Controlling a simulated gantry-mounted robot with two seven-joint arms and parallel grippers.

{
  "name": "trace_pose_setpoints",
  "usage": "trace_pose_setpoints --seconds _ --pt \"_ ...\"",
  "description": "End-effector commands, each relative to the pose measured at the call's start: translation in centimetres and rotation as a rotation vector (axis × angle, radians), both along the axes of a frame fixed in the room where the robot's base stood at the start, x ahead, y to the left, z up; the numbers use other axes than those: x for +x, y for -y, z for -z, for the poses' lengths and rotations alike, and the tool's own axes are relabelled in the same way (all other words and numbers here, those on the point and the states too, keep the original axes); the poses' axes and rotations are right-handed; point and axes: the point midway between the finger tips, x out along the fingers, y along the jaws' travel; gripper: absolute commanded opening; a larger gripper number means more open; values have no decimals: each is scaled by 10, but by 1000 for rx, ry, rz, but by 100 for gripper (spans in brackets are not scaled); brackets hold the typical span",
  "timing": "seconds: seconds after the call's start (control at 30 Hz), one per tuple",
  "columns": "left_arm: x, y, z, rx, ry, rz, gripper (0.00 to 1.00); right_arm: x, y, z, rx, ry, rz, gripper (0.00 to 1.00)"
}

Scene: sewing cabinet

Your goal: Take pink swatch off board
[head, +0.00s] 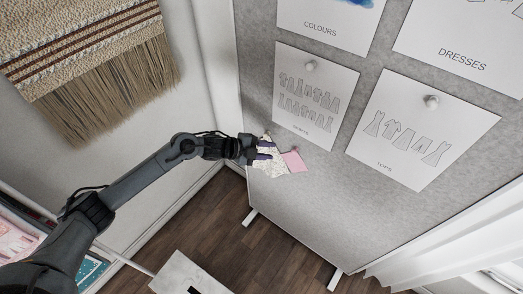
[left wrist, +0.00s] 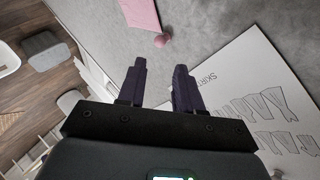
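The pink swatch (head: 294,161) hangs on the grey board (head: 350,200), low near its left edge. It also shows at the top of the left wrist view (left wrist: 139,13), with a round pink pin (left wrist: 161,40) at its corner. A pale speckled swatch (head: 271,162) is beside it, partly hidden by my left gripper (head: 266,149). In the left wrist view my left gripper (left wrist: 160,75) has its two dark fingers apart, with nothing between them. The pin and pink swatch lie beyond the fingertips. My right gripper is not in view.
Sheets marked tops (head: 420,145) and colours (head: 325,22) are on the board, and a skirts sheet (left wrist: 262,95) lies right of the fingers. A fringed woven hanging (head: 90,60) is on the left wall. White curtains (head: 450,240) hang at right.

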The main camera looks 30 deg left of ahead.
Motion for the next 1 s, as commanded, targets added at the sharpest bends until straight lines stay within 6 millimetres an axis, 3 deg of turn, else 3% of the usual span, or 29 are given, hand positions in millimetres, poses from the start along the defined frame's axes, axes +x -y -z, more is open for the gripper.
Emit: trace_pose_setpoints --seconds 0.5,1.0 --pt "51 43 34 -2 0 -1 35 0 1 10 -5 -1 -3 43" --pt "60 52 41 -1 0 1 35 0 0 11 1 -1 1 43"
